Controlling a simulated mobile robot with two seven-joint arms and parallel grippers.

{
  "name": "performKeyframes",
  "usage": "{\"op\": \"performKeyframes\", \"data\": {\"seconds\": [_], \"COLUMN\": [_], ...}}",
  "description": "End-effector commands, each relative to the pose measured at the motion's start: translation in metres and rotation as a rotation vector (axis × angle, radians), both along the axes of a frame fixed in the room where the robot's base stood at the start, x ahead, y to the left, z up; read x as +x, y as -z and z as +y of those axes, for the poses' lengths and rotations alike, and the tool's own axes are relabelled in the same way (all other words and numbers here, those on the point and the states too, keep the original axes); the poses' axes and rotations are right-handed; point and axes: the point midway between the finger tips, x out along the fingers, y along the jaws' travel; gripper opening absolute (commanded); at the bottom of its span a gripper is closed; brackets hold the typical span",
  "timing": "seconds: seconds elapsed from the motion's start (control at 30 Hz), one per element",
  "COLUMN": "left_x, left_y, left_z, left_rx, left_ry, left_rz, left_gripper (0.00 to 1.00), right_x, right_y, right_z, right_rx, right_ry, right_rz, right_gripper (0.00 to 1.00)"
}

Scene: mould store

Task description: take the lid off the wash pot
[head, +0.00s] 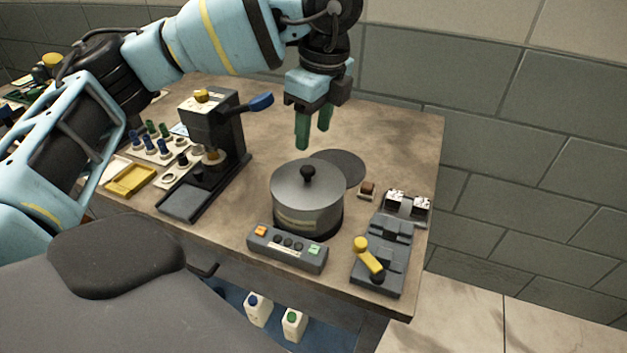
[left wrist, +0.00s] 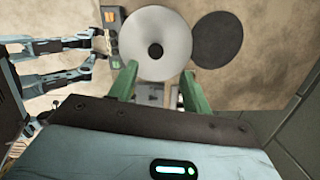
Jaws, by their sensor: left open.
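The wash pot (head: 308,217) is a grey metal cylinder standing on the bench. Its flat round lid (head: 290,186) lies on top, with a black knob (head: 308,174) in the middle. In the left wrist view the lid (left wrist: 136,35) shows from above, with its dark knob (left wrist: 155,50) at the centre. My left gripper (head: 313,138) is open and empty, its green fingers pointing down above and behind the pot, apart from the knob. In the left wrist view the fingers (left wrist: 159,70) frame the lid's lower edge. My right gripper does not show in the head view.
A dark round disc (head: 345,167) lies behind the pot. A button box (head: 287,249) stands in front. A grey fixture with a yellow lever (head: 369,256) is at right, and a press (head: 212,135) at left. The bench's back right (head: 400,140) is clear.

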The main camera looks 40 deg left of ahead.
Motion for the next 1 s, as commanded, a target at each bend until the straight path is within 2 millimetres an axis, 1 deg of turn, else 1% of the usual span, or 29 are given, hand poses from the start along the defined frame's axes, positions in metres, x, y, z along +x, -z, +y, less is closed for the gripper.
{"op": "performKeyframes", "data": {"seconds": [0.13, 0.33, 0.57, 0.8, 0.9, 1.0], "left_x": [0.0, -0.001, -0.002, -0.007, -0.007, -0.007], "left_y": [0.005, 0.025, 0.032, 0.065, 0.074, 0.078], "left_z": [0.0, 0.002, 0.003, 0.006, 0.007, 0.007], "left_rx": [-0.001, -0.004, -0.003, -0.004, -0.005, -0.004], "left_ry": [0.002, 0.004, 0.005, 0.004, 0.004, 0.004], "left_rz": [0.002, 0.003, 0.002, 0.003, 0.002, 0.001], "left_gripper": [0.49, 0.49, 0.49, 0.49, 0.49, 0.49], "right_x": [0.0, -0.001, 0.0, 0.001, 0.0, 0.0], "right_y": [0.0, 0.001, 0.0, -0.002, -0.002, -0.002], "right_z": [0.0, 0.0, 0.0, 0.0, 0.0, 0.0], "right_rx": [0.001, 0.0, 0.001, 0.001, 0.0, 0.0], "right_ry": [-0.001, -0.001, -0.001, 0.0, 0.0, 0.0], "right_rz": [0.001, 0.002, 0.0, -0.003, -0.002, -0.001], "right_gripper": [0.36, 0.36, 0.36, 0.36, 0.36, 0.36]}}
